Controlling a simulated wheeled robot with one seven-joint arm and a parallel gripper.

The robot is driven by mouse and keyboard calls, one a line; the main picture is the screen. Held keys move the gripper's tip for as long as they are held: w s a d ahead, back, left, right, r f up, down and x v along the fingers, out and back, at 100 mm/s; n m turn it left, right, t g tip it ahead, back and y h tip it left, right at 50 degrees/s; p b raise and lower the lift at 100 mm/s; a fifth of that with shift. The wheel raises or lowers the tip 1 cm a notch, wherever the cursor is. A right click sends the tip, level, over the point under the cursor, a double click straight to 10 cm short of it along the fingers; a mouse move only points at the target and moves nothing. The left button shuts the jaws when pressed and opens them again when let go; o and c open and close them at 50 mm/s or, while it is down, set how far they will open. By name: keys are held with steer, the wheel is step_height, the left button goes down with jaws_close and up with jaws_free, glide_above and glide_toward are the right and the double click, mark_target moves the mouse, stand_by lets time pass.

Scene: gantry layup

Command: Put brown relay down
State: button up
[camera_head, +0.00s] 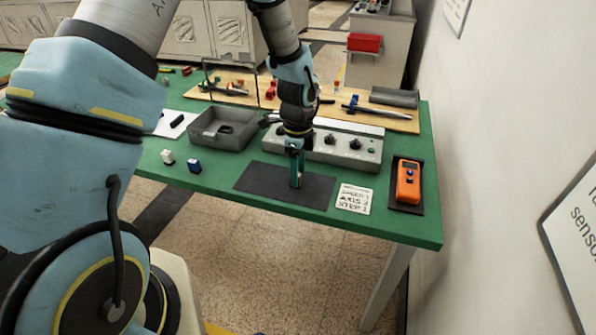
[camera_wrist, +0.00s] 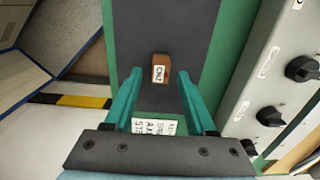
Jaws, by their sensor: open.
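The brown relay (camera_wrist: 161,67), a small block with a white label reading CN2, sits on the dark mat (camera_wrist: 188,30) in the wrist view. My gripper (camera_wrist: 159,78) is open, with its teal fingers on either side of the relay and visible gaps to it. In the head view my gripper (camera_head: 296,184) points down over the dark mat (camera_head: 262,178) at the table's front. I cannot make out the relay in the head view; the fingers appear to hide it.
A grey control box (camera_head: 325,147) with knobs stands close behind the mat. A grey tray (camera_head: 205,143), white block (camera_head: 167,158) and blue block (camera_head: 194,165) are to the left. A printed card (camera_head: 354,199) and an orange meter (camera_head: 408,181) are to the right.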

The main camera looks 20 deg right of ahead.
step_height(320, 180, up, 12)
steer(key=b, duration=0.3)
steer(key=w+a+r+n, duration=0.2)
steer(key=w+a+n, duration=0.1)
steer(key=a+n, duration=1.4)
steer(key=s+a+n, duration=0.2)
steer(key=a+n, duration=0.2)
steer(key=a, duration=0.4)
steer(key=s+a+n+t, duration=0.1)
steer(key=s+a+n, duration=0.1)
steer(key=a+n, duration=0.2)
steer(key=a, duration=0.3)
steer(key=shift+s+a+n+t, duration=0.25)
steer(key=shift+a+n+t, duration=0.05)
steer(key=shift+a, duration=0.1)
